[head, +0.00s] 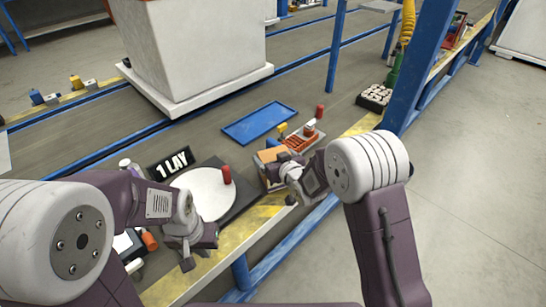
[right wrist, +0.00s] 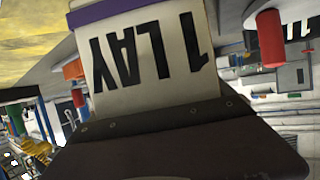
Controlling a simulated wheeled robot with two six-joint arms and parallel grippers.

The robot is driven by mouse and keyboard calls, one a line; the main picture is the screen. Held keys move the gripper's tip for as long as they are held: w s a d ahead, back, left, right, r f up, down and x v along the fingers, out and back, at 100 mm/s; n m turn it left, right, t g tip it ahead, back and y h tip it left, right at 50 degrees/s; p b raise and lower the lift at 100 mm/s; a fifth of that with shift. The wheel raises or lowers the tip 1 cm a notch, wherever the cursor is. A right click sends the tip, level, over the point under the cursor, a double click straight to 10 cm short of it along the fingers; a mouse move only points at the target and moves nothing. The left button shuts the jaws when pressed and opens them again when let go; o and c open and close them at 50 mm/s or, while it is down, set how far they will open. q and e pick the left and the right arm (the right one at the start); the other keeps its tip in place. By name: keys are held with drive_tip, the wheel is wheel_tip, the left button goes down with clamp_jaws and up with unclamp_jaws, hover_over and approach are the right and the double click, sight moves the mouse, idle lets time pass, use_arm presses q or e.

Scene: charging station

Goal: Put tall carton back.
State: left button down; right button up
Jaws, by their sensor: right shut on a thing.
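A carton with an orange-brown top (head: 270,155) stands at the near edge of the conveyor, right of the round white plate; I take it for the tall carton. My right gripper (head: 288,188) is shut on it and hides part of it. In the right wrist view a pale panel with black "1 LAY" letters and a purple band (right wrist: 120,85) fills the middle, upside down, rising from the dark gripper body. My left gripper (head: 198,254) is open and empty, below the round white plate, near the yellow edge.
A round white plate (head: 203,203) on a dark base holds a red cylinder (head: 226,175). A black "1 LAY" sign (head: 170,163) stands behind it. A blue tray (head: 260,122) lies empty. An orange holder (head: 302,137) and a crate of white pieces (head: 375,96) are right.

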use_arm(q)
drive_tip(key=shift+f, duration=0.3)
use_arm(e)
drive_tip(key=shift+f, duration=0.25)
drive_tip(key=o, duration=1.7)
use_arm(q)
drive_tip(key=shift+r, duration=0.1)
drive_tip(key=shift+r, duration=0.3)
use_arm(e)
drive_tip(key=shift+r, duration=0.4)
use_arm(q)
drive_tip(key=shift+r+p, duration=0.55)
drive_tip(key=shift+p, duration=0.2)
use_arm(e)
drive_tip(key=shift+r, duration=0.6)
use_arm(q)
drive_tip(key=shift+r+p, duration=0.65)
use_arm(e)
drive_tip(key=v, duration=1.1)
drive_tip(key=shift+s+d+f, duration=0.25)
drive_tip(key=shift+s, duration=0.2)
